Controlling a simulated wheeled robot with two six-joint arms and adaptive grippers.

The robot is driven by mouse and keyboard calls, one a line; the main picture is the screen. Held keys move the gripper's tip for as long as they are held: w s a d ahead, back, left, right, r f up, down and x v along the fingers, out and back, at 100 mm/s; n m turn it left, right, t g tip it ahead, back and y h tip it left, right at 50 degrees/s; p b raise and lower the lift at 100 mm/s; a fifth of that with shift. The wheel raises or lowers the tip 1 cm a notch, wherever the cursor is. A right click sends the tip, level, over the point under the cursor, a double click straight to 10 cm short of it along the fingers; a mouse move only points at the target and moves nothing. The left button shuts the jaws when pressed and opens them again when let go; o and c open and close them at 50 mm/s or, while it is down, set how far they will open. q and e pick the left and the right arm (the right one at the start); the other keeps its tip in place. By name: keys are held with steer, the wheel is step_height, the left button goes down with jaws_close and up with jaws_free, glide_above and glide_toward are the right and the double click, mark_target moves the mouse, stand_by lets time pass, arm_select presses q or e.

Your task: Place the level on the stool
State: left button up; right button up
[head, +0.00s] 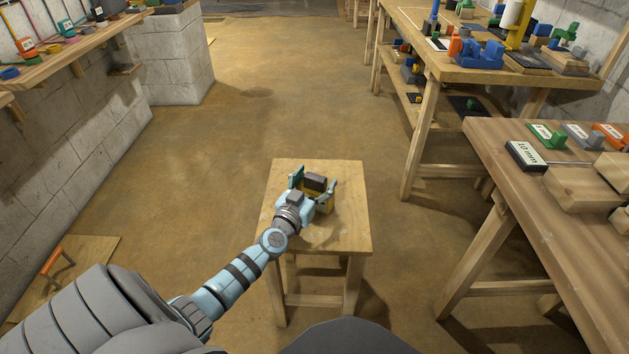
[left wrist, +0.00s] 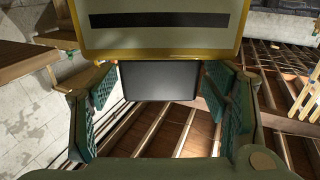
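The wooden stool (head: 344,225) stands in the middle of the head view. A yellow block with a dark grey top part (head: 316,182), which looks like the level, is over the stool top and seems to rest there, upright. In the left wrist view its yellow-edged face with a black stripe (left wrist: 165,40) fills the top, and a dark grey part (left wrist: 160,80) is below. My left gripper (head: 314,184) is around it, fingers spread. In the left wrist view gaps show between the finger pads and the dark part. The block's underside is hidden. My right gripper is not in view.
A workbench (head: 540,215) with a block labelled 10 mm (head: 526,156) stands at the right. Another cluttered bench (head: 455,70) is behind it. A wall shelf (head: 75,50) runs along the left. The floor (head: 260,100) behind the stool is clear.

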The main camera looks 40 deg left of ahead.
arm_select(q)
steer(key=shift+r, duration=0.25)
steer(key=p+v, duration=0.3)
steer(key=v, duration=0.9)
steer(key=shift+p, duration=0.3)
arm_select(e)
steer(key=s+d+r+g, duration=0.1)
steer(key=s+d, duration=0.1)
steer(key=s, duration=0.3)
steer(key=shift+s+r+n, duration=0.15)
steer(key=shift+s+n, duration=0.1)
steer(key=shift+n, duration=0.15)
